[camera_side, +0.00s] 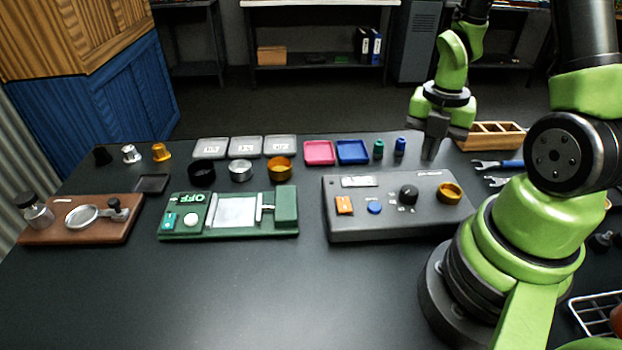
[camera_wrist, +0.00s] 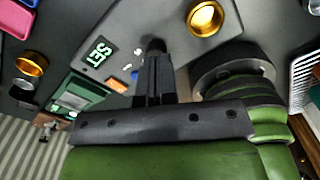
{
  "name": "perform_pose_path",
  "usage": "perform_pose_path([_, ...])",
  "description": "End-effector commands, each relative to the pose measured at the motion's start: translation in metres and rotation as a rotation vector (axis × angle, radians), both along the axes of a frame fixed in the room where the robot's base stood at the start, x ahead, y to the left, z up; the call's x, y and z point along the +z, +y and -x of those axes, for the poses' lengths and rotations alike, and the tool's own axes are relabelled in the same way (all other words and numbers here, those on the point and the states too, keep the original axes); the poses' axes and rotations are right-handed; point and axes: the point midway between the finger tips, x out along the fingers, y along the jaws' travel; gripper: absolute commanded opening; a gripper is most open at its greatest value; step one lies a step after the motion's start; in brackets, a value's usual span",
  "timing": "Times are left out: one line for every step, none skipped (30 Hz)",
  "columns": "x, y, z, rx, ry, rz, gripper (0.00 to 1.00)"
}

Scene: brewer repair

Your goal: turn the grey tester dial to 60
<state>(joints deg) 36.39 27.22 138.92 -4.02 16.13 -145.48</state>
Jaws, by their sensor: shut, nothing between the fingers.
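The grey tester (camera_side: 345,226) lies flat on the table right of centre. Its black round dial (camera_side: 408,194) stands on the top face, between a blue button and a brass ring. The dial's pointer and the printed numbers are too small to read. My gripper (camera_side: 430,155) is shut and empty, pointing down above and behind the tester, apart from the dial in the side view. In the wrist view my fingers (camera_wrist: 154,62) point toward a dark knob (camera_wrist: 155,45), which they partly hide. The tester's display (camera_wrist: 97,53) seems to read SET.
The tester also carries an orange switch (camera_side: 344,205), a blue button (camera_side: 375,208) and a brass ring (camera_side: 448,193). A green scale (camera_side: 172,230) marked OFF stands to its left. Pink (camera_side: 319,152) and blue (camera_side: 353,152) trays lie behind it. Wrenches (camera_side: 497,164) lie at right. The front table is clear.

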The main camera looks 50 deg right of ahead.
Motion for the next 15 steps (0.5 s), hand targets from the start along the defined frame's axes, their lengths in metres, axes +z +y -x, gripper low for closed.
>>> perform_pose_path([0.000,0.000,0.000,0.000,0.000,0.000,0.00])
perform_pose_path([0.000,0.000,0.000,0.000,0.000,0.000,0.00])
perform_pose_path([0.000,0.000,0.000,0.000,0.000,0.000,0.00])
perform_pose_path([0.000,0.000,0.000,0.000,-0.001,0.001,0.00])
perform_pose_path([0.001,0.001,-0.001,0.001,-0.001,0.001,0.00])
perform_pose_path([0.003,0.002,-0.003,0.003,-0.002,0.001,0.00])
perform_pose_path([0.006,0.004,-0.005,0.005,-0.004,0.003,0.00])
perform_pose_path([0.008,0.006,-0.006,0.004,-0.004,0.003,0.00])
perform_pose_path([0.010,0.008,-0.008,0.004,-0.003,0.002,0.00])
perform_pose_path([0.009,0.008,-0.008,0.003,-0.001,0.002,0.00])
perform_pose_path([0.008,0.008,-0.007,0.001,0.000,0.000,0.00])
perform_pose_path([0.006,0.008,-0.007,0.000,0.002,0.000,0.00])
perform_pose_path([0.004,0.008,-0.007,0.000,0.002,0.000,0.00])
perform_pose_path([0.001,0.008,-0.007,0.001,0.002,-0.001,0.00])
perform_pose_path([-0.003,0.008,-0.007,0.001,0.004,-0.002,0.00])
